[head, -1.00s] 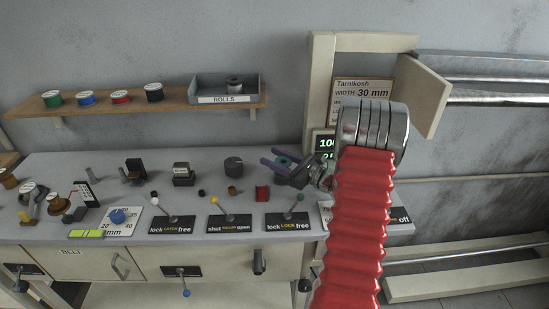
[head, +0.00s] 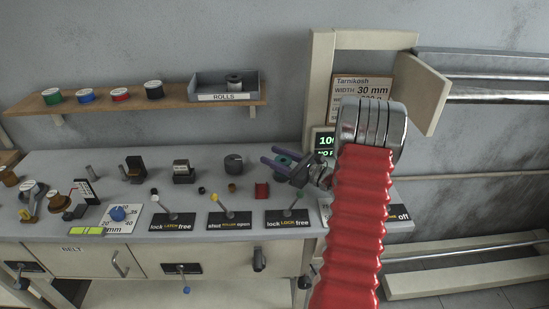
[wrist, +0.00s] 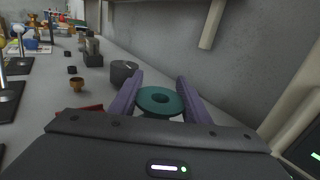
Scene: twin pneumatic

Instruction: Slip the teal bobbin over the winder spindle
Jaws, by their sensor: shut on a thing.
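In the head view the bobbin (head: 283,161) shows small between the fingers, at the right part of the grey bench. My gripper is shut on it, and it seems to be above the bench top; its exact height I cannot tell.
A dark knurled cylinder (head: 233,162), a small block (head: 183,172) and a black bracket (head: 134,169) stand left of my gripper. A red piece (head: 262,190) lies nearby. Levers (head: 223,205) line the front. A shelf (head: 105,100) with several spools hangs behind.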

